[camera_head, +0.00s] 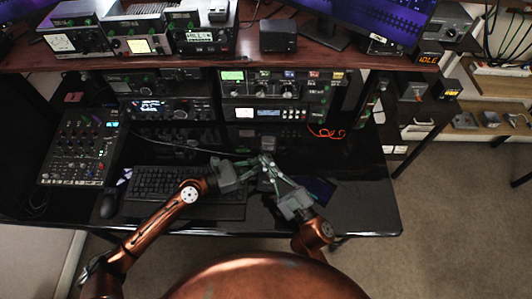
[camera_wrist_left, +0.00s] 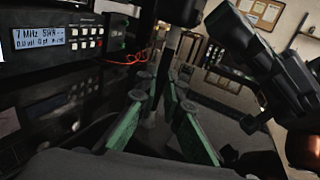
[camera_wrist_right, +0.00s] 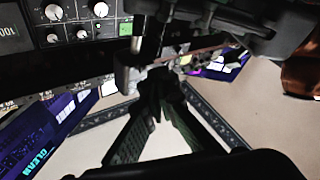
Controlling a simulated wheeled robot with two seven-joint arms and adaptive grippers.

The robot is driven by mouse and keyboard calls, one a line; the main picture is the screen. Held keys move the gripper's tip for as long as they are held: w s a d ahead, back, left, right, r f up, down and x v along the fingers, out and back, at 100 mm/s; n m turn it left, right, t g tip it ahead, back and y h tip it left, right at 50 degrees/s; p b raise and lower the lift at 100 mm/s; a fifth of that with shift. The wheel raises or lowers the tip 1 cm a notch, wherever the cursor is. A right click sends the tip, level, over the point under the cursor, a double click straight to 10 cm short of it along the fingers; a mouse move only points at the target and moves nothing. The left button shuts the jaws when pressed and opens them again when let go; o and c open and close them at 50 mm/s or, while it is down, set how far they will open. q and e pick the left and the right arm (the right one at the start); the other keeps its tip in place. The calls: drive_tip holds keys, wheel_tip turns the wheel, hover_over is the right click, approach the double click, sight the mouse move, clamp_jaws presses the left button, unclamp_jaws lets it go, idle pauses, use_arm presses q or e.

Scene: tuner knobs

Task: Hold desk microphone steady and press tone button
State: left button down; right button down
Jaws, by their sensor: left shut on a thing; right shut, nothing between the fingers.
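The desk microphone stands upright on the desk in front of the radios, its dark head (camera_head: 265,142) showing above the grippers in the head view. In the left wrist view its thin dark stem (camera_wrist_left: 170,45) rises between and beyond the fingertips. My left gripper (camera_head: 257,164) is shut on the microphone, its green fingers (camera_wrist_left: 165,88) closing around the stem. My right gripper (camera_head: 268,166) is shut and empty close beside it, and its fingertips (camera_wrist_right: 160,88) meet near the microphone. The tone button is hidden behind the fingers or too small to make out.
A keyboard (camera_head: 160,182) and a mouse (camera_head: 108,206) lie to the left. A mixer (camera_head: 83,147) stands further left, and stacked radios (camera_head: 278,88) stand behind. A dark tablet-like panel (camera_head: 320,188) lies right of the grippers. The desk's front right is clear.

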drive_tip(key=shift+w, duration=0.25)
idle(0.5)
use_arm(q)
drive_tip(key=shift+s+r, duration=0.1)
use_arm(e)
drive_tip(key=shift+w, duration=0.1)
idle(0.3)
drive_tip(key=shift+s, duration=0.65)
drive_tip(key=shift+s, duration=0.1)
drive_tip(key=s, duration=0.5)
drive_tip(key=shift+a, duration=0.25)
drive_tip(key=shift+w, duration=0.1)
